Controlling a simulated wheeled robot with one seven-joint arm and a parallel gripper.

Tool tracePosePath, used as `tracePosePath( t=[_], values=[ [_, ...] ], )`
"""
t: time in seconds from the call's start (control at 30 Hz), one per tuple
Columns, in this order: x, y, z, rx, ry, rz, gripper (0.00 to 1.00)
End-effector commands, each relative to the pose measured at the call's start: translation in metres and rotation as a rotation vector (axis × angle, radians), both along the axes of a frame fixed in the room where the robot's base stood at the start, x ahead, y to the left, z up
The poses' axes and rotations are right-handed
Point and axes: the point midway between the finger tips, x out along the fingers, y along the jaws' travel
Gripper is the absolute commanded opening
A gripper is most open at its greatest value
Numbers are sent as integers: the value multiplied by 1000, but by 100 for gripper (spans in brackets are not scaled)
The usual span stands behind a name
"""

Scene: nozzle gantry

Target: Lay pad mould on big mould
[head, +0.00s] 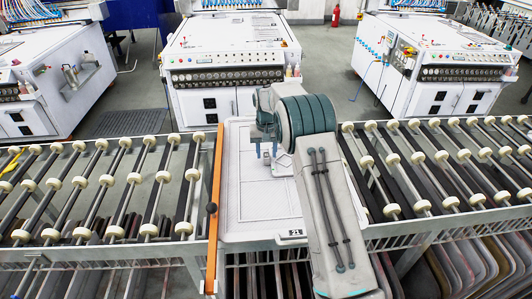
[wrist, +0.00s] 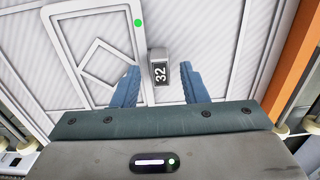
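A large white mould (head: 250,205) lies flat between the two roller tracks, with thin raised outlines on its face and a small dark number tag (head: 296,232) near its front right corner. In the wrist view the white surface (wrist: 55,45) shows a tilted square outline and a green dot. A small grey block (wrist: 159,55) marked 32 stands up from it. My gripper (wrist: 159,88) has its blue fingers apart, one on each side of the block, with gaps showing. In the head view my gripper (head: 266,150) is over the mould.
Roller tracks with cream wheels flank the mould at left (head: 85,190) and right (head: 450,165). An orange bar (head: 214,210) runs along the mould's left side. White machines (head: 225,60) stand behind. Several thin boards (head: 465,270) are racked below.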

Motion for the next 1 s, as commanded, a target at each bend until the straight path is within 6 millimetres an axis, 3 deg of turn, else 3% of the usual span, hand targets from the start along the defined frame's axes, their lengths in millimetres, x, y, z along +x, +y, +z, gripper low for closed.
tracePosePath(
  t=[0.5, 0.83, 1.0],
  values=[
    [1, 0, 98, 1, -4, 0, 40],
    [-2, -1, 118, 1, -4, -1, 40],
    [-21, -10, 143, 5, -29, -3, 40]
  ],
)
